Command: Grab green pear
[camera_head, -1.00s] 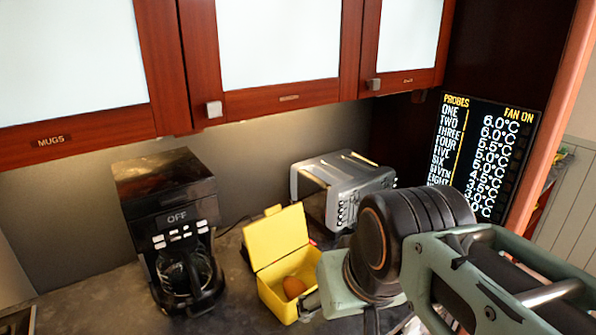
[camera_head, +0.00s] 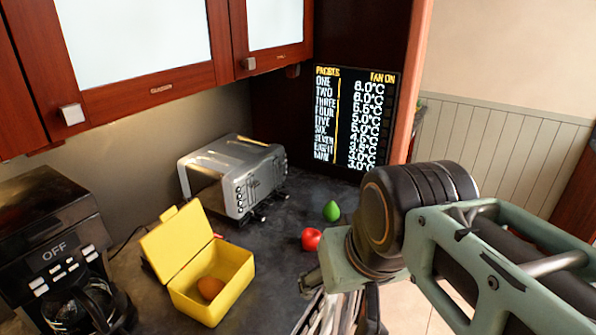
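The green pear (camera_head: 332,211) lies on the dark countertop, right of the toaster and just behind a red apple (camera_head: 312,239). It is in plain view and nothing holds it. My arm (camera_head: 410,235) comes in from the right, and its near end is in front of the pear in the picture, below and to the right of it.
A yellow open-lidded box (camera_head: 226,274) holds a brown, egg-like item (camera_head: 210,288). A silver toaster (camera_head: 233,177) and a black coffee maker (camera_head: 55,255) stand to the left. A display panel (camera_head: 355,115) stands behind the pear. The counter around the pear is fairly clear.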

